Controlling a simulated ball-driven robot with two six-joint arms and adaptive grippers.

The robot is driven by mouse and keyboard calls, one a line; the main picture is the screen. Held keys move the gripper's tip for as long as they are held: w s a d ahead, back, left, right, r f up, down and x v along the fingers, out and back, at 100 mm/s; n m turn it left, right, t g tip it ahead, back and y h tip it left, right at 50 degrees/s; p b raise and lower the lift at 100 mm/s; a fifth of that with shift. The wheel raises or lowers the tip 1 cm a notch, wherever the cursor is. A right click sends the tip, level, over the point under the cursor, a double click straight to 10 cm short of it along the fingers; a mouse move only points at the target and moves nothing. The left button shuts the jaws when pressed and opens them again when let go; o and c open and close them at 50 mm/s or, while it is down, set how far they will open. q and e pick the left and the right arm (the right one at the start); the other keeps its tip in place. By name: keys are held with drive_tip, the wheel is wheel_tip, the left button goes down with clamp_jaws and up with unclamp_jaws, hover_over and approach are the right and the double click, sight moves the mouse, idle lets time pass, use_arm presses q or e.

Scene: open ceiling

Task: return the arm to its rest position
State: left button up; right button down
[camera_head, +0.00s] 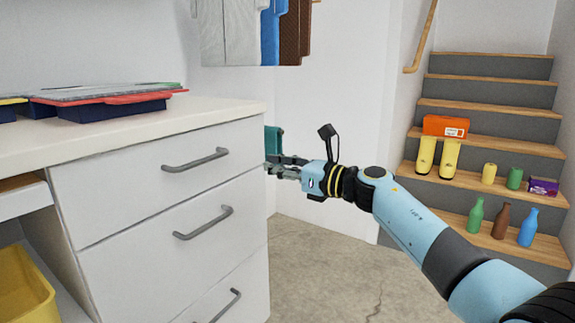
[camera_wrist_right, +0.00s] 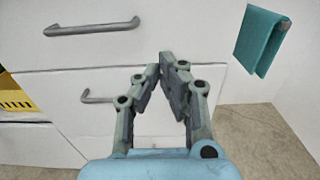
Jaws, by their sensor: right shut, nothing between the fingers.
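My right arm (camera_head: 405,220) reaches in from the lower right, light blue with dark joints. Its gripper (camera_head: 275,165) is at the right edge of the white drawer cabinet (camera_head: 150,205), pointing left. In the right wrist view the gripper (camera_wrist_right: 160,65) has its fingertips close together with nothing between them. The fingers are in front of the white drawer fronts, and I cannot tell the exact gap to them. My left gripper is not in view.
A teal cloth (camera_wrist_right: 262,40) hangs right of the fingers. Drawer handles (camera_head: 196,159) stick out from the cabinet. Stairs (camera_head: 490,180) at the right hold bottles, boots and an orange box (camera_head: 446,126). A yellow bin (camera_head: 22,285) stands lower left. The concrete floor (camera_head: 320,275) is clear.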

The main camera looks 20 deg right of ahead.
drive_tip(key=s+d+f+m+g+h+p, duration=0.1)
drive_tip(key=s+d+f+m+h+p, duration=0.2)
drive_tip(key=s+f+m, duration=0.6)
drive_tip(key=s+d+f+m+g+h+p, duration=0.1)
drive_tip(key=s+d+f+m+h+p, duration=0.15)
drive_tip(key=s+f+m, duration=0.75)
drive_tip(key=s+d+f+m+g+h+p, duration=0.2)
drive_tip(key=s+f+m+h+p, duration=0.1)
drive_tip(key=s+f, duration=1.2)
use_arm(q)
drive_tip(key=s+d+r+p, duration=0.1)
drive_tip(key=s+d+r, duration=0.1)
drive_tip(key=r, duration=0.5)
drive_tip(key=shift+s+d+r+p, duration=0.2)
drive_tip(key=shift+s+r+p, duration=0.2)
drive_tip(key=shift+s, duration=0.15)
use_arm(e)
drive_tip(key=s+d+f+m+g+h, duration=0.1)
drive_tip(key=s+f+m+g, duration=0.2)
drive_tip(key=s+m, duration=0.4)
drive_tip(key=s+d+f+m+g+h, duration=0.1)
drive_tip(key=s+f+m+g, duration=0.2)
drive_tip(key=s, duration=1.4)
drive_tip(key=s+d+f+m+g+h, duration=0.1)
drive_tip(key=s+f+m+g, duration=0.3)
drive_tip(key=s+m, duration=0.7)
drive_tip(key=shift+s+d+f, duration=0.45)
drive_tip(key=shift+f, duration=0.3)
